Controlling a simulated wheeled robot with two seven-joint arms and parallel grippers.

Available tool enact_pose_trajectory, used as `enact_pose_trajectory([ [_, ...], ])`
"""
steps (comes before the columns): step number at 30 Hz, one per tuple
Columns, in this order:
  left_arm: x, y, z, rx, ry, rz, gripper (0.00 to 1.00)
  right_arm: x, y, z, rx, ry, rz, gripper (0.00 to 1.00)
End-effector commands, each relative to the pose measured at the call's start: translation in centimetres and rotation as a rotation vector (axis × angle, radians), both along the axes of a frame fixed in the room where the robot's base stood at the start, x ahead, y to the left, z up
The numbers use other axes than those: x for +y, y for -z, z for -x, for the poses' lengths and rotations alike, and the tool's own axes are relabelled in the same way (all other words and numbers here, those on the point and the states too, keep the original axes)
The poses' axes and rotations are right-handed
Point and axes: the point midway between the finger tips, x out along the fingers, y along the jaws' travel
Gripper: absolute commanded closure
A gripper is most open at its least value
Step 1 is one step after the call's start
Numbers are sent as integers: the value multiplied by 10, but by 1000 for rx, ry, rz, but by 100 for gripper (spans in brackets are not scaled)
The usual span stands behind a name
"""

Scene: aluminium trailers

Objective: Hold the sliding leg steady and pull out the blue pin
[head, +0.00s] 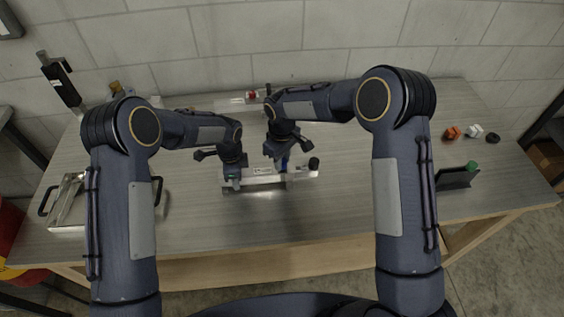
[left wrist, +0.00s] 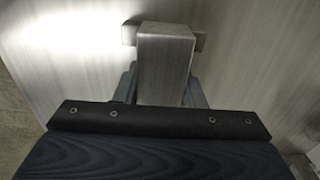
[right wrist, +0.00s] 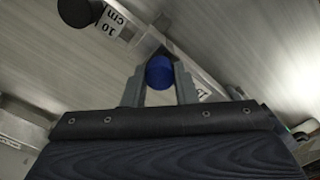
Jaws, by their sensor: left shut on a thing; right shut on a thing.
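The sliding leg (head: 264,180), a square aluminium bar, lies on the table across the middle of the head view. It has a black end (right wrist: 82,12) and a "10 cm" mark in the right wrist view. My left gripper (head: 233,180) is at the bar's left part; in the left wrist view it is shut on a square metal tube (left wrist: 165,50), which appears to be the leg. The blue pin (head: 284,163) stands at the bar's right part. My right gripper (right wrist: 158,85) is shut around its round blue head (right wrist: 160,70). How deep the pin sits is hidden.
A metal tray with dark handles (head: 67,215) stands at the left. Small orange (head: 452,133) and white (head: 474,131) pieces and a dark stand (head: 457,178) are at the right. A red-ended item (head: 251,95) lies at the back. The table front is clear.

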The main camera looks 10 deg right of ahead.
Motion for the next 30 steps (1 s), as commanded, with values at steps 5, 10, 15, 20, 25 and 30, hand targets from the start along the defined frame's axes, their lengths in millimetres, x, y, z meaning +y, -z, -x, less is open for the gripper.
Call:
enact_pose_trajectory([
  [5,0,0,0,-1,0,1,93,1,-37,-1,-7,-1,-3,96],
  [10,0,0,0,-1,0,1,93,1,-69,-1,-6,0,-3,96],
  [15,0,0,0,-1,0,1,93,0,-87,0,-2,-1,-1,96],
  [20,0,0,0,-1,0,1,93,0,-91,0,-1,-1,-1,96],
  [25,0,0,0,-1,0,1,61,0,-90,0,-1,-1,-1,96],
  [30,0,0,0,-1,0,1,39,0,-90,0,-1,-1,-1,96],
])
